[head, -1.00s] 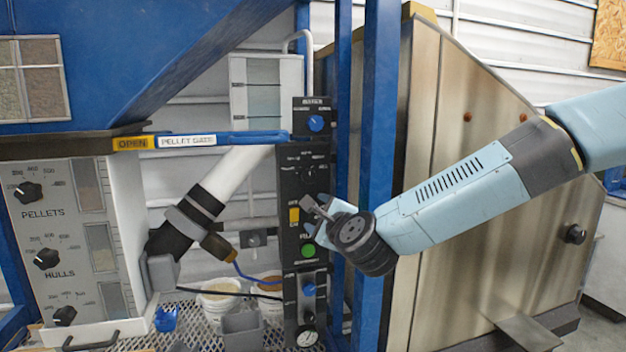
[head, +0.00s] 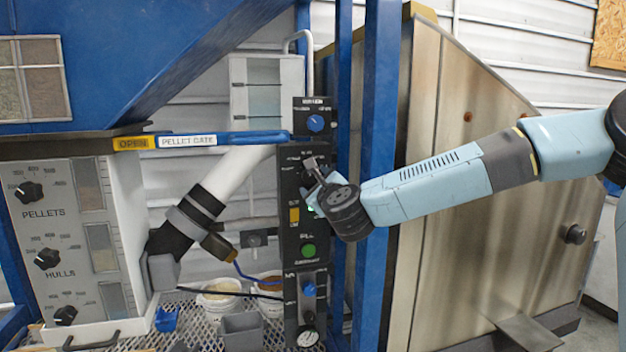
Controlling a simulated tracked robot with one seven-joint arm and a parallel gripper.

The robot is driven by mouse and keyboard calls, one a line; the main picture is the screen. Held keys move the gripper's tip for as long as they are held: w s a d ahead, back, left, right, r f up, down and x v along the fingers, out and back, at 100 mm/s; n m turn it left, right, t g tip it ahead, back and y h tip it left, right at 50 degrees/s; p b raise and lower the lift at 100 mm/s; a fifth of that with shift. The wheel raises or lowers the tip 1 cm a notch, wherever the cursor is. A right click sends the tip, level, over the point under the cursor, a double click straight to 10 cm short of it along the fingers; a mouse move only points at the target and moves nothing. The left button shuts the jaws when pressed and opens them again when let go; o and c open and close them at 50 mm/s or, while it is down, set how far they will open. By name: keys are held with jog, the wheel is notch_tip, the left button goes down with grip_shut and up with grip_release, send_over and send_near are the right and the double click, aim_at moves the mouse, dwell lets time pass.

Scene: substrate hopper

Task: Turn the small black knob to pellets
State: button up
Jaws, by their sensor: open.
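A narrow black control panel (head: 287,235) stands upright at the middle of the head view. The small black knob sits on its upper part, below the blue knob (head: 315,123). My gripper (head: 313,169) is in front of that spot, open, its fingers pointing left toward the panel. The fingers and wrist cover most of the small knob and its labels. I cannot tell which way the knob points or whether the fingers touch it.
Lower on the panel are a yellow switch (head: 294,215), a green button (head: 308,251) and another blue knob (head: 309,289). A blue post (head: 378,90) stands just right of the panel. A blue pellet gate bar (head: 240,138) reaches toward the panel.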

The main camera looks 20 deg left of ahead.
aim_at(310, 177)
jog(key=shift+x, duration=2.75)
jog(key=c, duration=1)
jog(key=shift+d, duration=0.1)
jog(key=shift+c, duration=0.3)
